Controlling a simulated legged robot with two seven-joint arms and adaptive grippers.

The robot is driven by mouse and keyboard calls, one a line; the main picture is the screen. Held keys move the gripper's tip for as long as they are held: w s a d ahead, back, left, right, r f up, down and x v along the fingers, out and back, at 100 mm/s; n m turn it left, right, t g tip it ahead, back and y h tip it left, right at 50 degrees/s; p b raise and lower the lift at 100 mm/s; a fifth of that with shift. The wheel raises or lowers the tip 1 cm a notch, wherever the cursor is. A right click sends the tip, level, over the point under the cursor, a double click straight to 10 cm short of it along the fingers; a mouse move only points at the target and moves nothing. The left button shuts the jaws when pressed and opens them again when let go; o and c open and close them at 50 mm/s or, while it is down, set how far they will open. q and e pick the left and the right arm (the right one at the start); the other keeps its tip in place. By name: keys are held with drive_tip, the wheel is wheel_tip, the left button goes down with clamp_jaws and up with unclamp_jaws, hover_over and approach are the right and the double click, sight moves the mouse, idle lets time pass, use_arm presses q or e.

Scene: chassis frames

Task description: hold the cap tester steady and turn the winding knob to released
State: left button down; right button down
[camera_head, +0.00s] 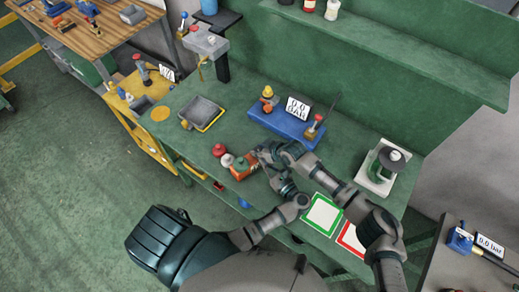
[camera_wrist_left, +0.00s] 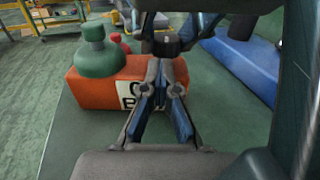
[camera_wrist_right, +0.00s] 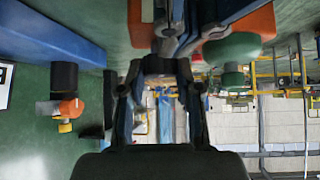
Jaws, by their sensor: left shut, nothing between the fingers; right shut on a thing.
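The cap tester is an orange-red block (camera_head: 241,171) near the table's front edge. In the left wrist view the block (camera_wrist_left: 92,90) bears a green domed part (camera_wrist_left: 97,50) at its left end and a partly covered white label (camera_wrist_left: 138,98). My left gripper (camera_wrist_left: 163,68) is shut and empty against or just before the label side; contact is unclear. My right gripper (camera_head: 257,158) is shut over the block's other end, on a dark round part (camera_wrist_left: 167,46) that looks like the winding knob. Its fingers largely hide that part. The block (camera_wrist_right: 256,24) also shows in the right wrist view.
A blue unit (camera_head: 283,126) with a display stands behind my grippers. Red (camera_head: 219,150) and white (camera_head: 227,160) round parts sit left of the tester.

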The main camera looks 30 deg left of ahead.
drive_tip(key=shift+n+g, duration=0.4)
drive_tip(key=c, duration=0.8)
unclamp_jaws()
drive_tip(key=shift+o, duration=0.2)
use_arm(q)
drive_tip(key=shift+d, duration=0.1)
use_arm(e)
drive_tip(key=v, duration=1.2)
drive_tip(key=shift+f, duration=0.15)
use_arm(q)
drive_tip(key=c, duration=1.4)
unclamp_jaws()
use_arm(e)
drive_tip(key=shift+s, duration=0.1)
